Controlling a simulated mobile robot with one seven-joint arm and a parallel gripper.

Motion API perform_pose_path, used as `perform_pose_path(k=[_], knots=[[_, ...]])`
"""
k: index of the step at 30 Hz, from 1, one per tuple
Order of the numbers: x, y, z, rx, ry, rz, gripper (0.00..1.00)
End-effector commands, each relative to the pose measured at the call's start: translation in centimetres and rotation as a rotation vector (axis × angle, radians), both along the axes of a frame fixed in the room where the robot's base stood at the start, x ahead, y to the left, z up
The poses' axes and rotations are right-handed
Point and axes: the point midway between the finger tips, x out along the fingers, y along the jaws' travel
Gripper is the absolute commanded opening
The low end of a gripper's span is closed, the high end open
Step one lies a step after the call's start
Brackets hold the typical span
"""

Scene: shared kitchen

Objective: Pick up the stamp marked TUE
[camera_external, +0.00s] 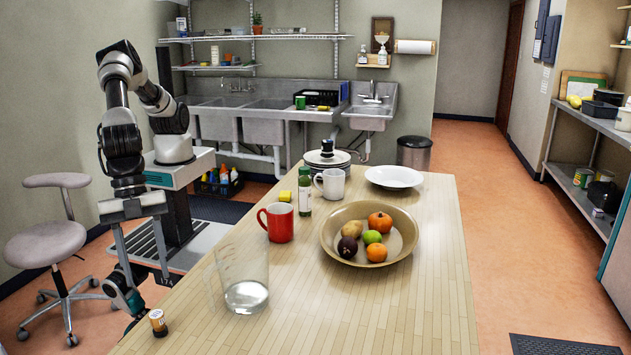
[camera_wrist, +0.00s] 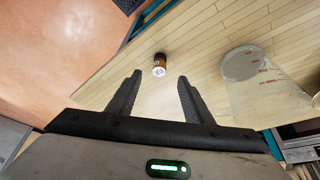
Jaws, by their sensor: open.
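A small upright amber-brown cylinder with a dark band (camera_external: 158,322) stands near the left front edge of the wooden table. In the wrist view the same small cylinder (camera_wrist: 159,65) shows a pale end with a small dark mark. It is the only stamp-like thing I see, but I cannot read TUE on it. My gripper (camera_wrist: 160,76) is open and empty, its fingers spread to either side of the cylinder in that view. In the external view my gripper (camera_external: 140,262) hangs at the left edge of the table, apart from the cylinder.
A clear measuring jug (camera_external: 245,280) stands right of the cylinder, also in the wrist view (camera_wrist: 262,85). The table's near right is clear.

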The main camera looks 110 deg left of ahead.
Motion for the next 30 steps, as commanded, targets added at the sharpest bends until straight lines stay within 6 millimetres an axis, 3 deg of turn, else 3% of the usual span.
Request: perform_pose_path(k=[3,7,14,24,30], knots=[[0.7,-0.6,-2.4,0.004,0.0,0.0,0.46],[1.3,-1.2,-4.1,0.003,0.0,0.001,0.46],[1.7,-1.7,-5.4,0.003,0.0,0.001,0.46],[3.2,-3.5,-9.0,0.001,0.0,0.0,0.46],[3.3,-3.6,-9.3,0.0,0.0,0.001,0.46]])
